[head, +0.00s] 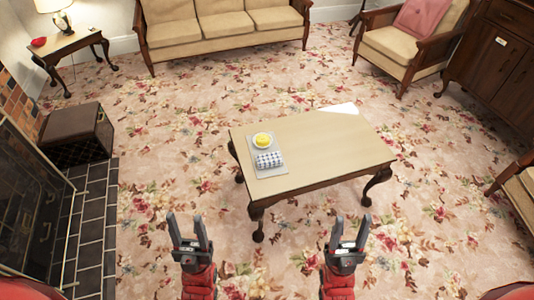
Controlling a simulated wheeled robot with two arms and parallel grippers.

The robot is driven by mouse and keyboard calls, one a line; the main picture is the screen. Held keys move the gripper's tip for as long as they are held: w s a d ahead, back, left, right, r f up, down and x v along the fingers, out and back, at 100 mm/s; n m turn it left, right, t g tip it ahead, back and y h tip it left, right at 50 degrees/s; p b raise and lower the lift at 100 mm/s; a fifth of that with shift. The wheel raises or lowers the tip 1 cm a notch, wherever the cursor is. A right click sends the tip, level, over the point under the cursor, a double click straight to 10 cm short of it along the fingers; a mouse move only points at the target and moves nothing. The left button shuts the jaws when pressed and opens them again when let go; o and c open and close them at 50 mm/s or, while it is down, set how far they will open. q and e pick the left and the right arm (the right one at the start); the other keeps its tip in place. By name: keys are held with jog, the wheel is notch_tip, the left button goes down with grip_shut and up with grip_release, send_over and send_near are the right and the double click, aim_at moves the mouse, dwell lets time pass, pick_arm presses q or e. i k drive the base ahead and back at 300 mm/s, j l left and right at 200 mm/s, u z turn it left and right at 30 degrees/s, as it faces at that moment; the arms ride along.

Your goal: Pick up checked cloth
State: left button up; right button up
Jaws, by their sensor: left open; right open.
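The checked cloth (269,160), white with dark lines, lies folded on a grey mat (270,172) near the left end of the wooden coffee table (325,150). A white dish with something yellow (263,140) sits just behind the cloth on the same mat. My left gripper (188,229) is open and empty, in front of the table and to the left of it. My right gripper (348,231) is open and empty, in front of the table's front edge. Both are apart from the cloth.
A brown box (77,134) and the dark-tiled hearth (90,225) are at the left. A sofa (222,27) stands at the back, an armchair (405,45) and a dark cabinet (495,60) at the right. Open flowered carpet (160,150) surrounds the table.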

aim_at(265, 161)
jog(key=i, duration=1.05)
